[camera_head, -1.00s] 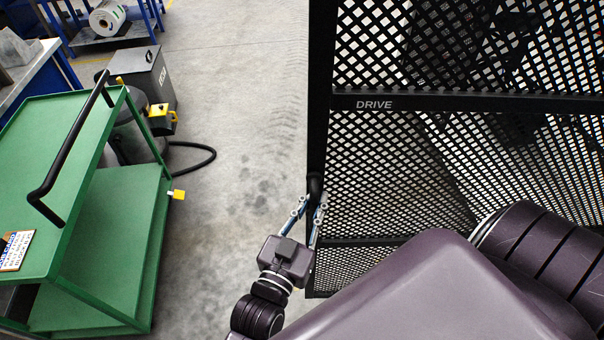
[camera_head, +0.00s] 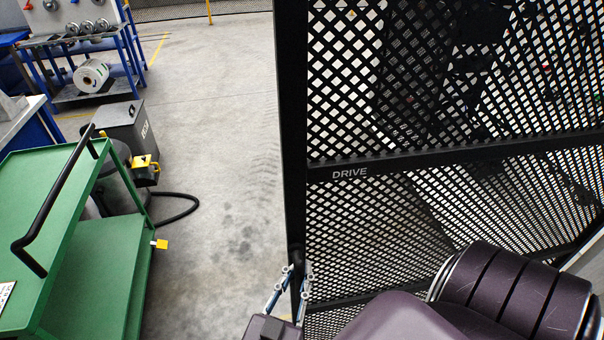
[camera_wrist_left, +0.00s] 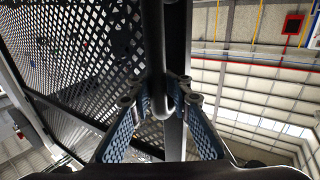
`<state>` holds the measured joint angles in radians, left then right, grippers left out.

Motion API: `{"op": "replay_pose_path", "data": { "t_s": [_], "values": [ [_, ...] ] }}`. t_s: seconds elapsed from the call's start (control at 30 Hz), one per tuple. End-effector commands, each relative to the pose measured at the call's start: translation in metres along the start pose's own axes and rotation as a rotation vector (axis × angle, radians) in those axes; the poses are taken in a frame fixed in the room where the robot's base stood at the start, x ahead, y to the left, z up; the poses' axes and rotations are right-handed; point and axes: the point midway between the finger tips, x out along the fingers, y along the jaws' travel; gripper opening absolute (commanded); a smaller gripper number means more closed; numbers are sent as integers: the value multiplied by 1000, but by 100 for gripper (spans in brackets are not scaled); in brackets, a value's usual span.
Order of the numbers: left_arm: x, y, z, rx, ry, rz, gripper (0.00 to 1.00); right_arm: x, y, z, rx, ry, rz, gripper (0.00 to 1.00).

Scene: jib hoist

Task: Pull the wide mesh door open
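The wide mesh door (camera_head: 430,160) is black, with a diamond mesh and a crossbar marked DRIVE. It fills the right half of the head view and stands upright. Its black bar handle (camera_wrist_left: 154,50) shows in the left wrist view, running down to a rounded lower end. My left gripper (camera_head: 297,270) is at the door's near-left edge, low in the head view. In the left wrist view its two blue fingers (camera_wrist_left: 160,97) close in on both sides of the handle near its lower end. My right gripper is out of view.
A green cart (camera_head: 95,265) with a black push handle stands at the left. Behind it are a grey bin (camera_head: 122,128) and a black hose (camera_head: 185,208) on the floor. A blue rack (camera_head: 80,55) stands farther back. The concrete floor (camera_head: 215,140) between cart and door is clear.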

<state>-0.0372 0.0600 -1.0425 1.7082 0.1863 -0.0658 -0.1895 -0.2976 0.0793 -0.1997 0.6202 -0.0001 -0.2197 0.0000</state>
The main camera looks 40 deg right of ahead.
Motion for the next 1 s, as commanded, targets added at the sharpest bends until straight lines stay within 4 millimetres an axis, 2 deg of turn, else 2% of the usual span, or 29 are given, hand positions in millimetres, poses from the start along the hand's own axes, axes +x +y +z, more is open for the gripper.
{"op": "replay_pose_path", "data": {
  "t_s": [0.03, 0.13, 0.4, 0.53, 0.67, 1.0],
  "values": [
    [0, -4, -2, 3, 5, -5, 20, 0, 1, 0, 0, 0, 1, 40],
    [0, -2, -2, 3, 4, -3, 31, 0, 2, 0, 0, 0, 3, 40],
    [0, 0, 0, 0, -1, 0, 31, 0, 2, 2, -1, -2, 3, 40],
    [-9, 0, 1, 0, -2, 0, 31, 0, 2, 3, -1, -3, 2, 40],
    [-30, 0, 2, -1, -3, 0, 31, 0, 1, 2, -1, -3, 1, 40],
    [-98, -2, 1, 1, -1, -1, 31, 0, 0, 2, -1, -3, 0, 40]
  ]
}}
